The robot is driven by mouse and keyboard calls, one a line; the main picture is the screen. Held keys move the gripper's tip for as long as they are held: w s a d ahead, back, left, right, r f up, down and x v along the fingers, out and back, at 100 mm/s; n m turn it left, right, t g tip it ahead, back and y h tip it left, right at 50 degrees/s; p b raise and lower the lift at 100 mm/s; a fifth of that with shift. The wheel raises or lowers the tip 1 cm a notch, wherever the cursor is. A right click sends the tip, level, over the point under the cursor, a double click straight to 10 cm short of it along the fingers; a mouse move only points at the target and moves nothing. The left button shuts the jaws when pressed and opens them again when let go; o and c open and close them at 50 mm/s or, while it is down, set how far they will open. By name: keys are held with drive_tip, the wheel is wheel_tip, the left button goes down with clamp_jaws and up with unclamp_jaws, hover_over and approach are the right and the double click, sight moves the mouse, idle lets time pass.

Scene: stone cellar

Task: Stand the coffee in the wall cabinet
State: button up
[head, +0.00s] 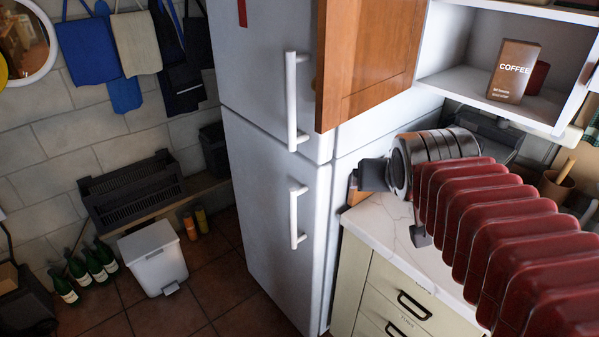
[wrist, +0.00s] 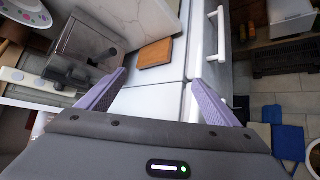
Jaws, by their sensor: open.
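The coffee (head: 514,70) is a brown box with white lettering, standing upright, slightly turned, on the lower shelf of the wall cabinet (head: 449,72). The cabinet is open; its wooden door (head: 366,60) swings out to the left, in front of the fridge. In the wrist view my gripper (wrist: 158,77) is open, its two purple fingers apart with nothing between them. It is above the worktop by the fridge, below and left of the cabinet, away from the coffee. In the head view my arm hides most of it.
A dark red object (head: 538,77) stands behind the coffee. The white fridge (head: 265,130) is left of the worktop (head: 378,222). A grey machine (wrist: 88,50) and a brown board (wrist: 155,53) are near my gripper. A white bin (head: 153,257) and several bottles stand on the floor.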

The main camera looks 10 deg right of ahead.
drive_tip(key=s+a+f+n+g+y, duration=0.3)
drive_tip(key=s+a+f, duration=0.6)
drive_tip(key=s+a, duration=0.2)
drive_tip(key=shift+s+a+f, duration=0.25)
drive_tip(key=shift+s+a, duration=0.05)
drive_tip(key=shift+s, duration=0.25)
drive_tip(key=shift+c, duration=0.7)
